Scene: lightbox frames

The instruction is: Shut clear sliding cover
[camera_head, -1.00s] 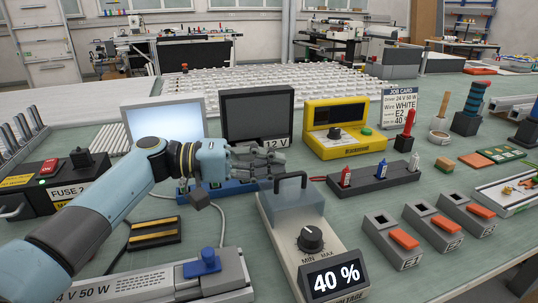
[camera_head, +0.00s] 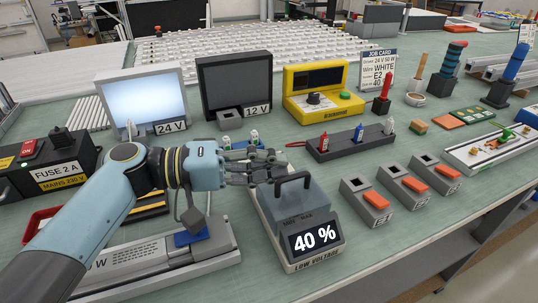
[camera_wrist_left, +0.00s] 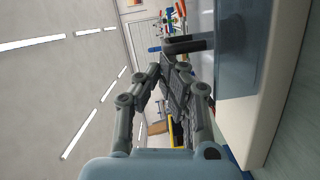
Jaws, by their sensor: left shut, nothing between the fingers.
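The clear sliding cover (camera_head: 305,204) is a bluish see-through box with a dark handle (camera_head: 293,185). It sits on the low-voltage control box (camera_head: 305,262), over the dial area and right behind the 40 % display (camera_head: 315,238). MIN MAX lettering shows faintly through it; the knob is not clearly visible. My left gripper (camera_head: 276,164) is shut and empty, just behind and left of the handle; I cannot tell whether they touch. In the left wrist view the gripper (camera_wrist_left: 176,72) is close to the handle (camera_wrist_left: 188,44), beside the cover (camera_wrist_left: 235,55). My right gripper is not in view.
Three grey blocks with orange tabs (camera_head: 417,184) stand to the right. A rack with small coloured pieces (camera_head: 350,146) stands behind them. A grey fixture with a blue block (camera_head: 190,238) lies left of the box. Two monitors (camera_head: 142,95) stand behind my arm.

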